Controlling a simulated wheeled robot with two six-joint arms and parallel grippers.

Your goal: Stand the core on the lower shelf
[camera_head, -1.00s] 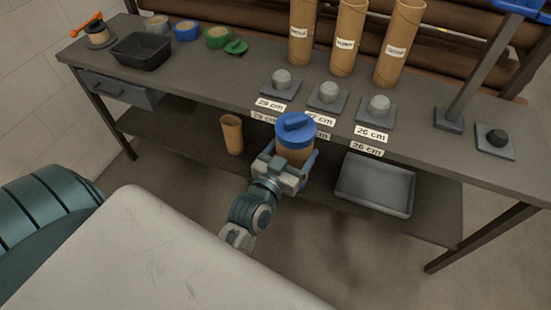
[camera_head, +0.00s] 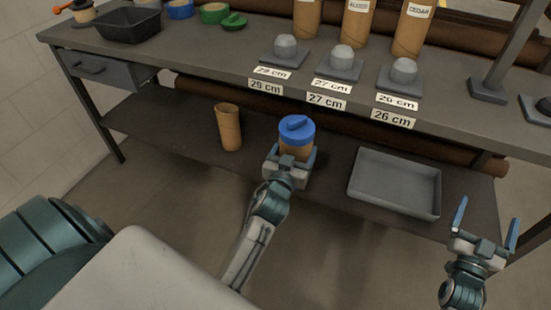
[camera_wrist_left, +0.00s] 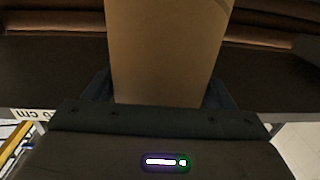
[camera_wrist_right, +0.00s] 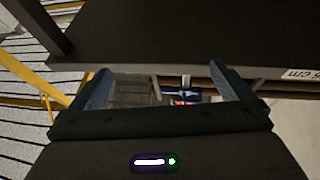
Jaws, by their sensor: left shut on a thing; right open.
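My left gripper (camera_head: 287,166) is shut around a brown cardboard core with a blue cap (camera_head: 297,130) on top. The core is upright in front of or over the lower shelf (camera_head: 330,183); whether its bottom touches the shelf is hidden by the gripper. In the left wrist view the core's cardboard wall (camera_wrist_left: 168,50) fills the space between the fingers. Another brown core (camera_head: 228,128), open at the top, stands on the lower shelf to the left. My right gripper (camera_head: 487,228) is open and empty at the right, in front of the bench; its fingers also show in the right wrist view (camera_wrist_right: 165,88).
A grey tray (camera_head: 440,205) lies on the lower shelf to the right. The bench top (camera_head: 210,55) overhangs the shelf, with length labels (camera_head: 327,101) on its edge. Bare shelf shows between the left core and the held core. A drawer (camera_head: 98,75) hangs at left.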

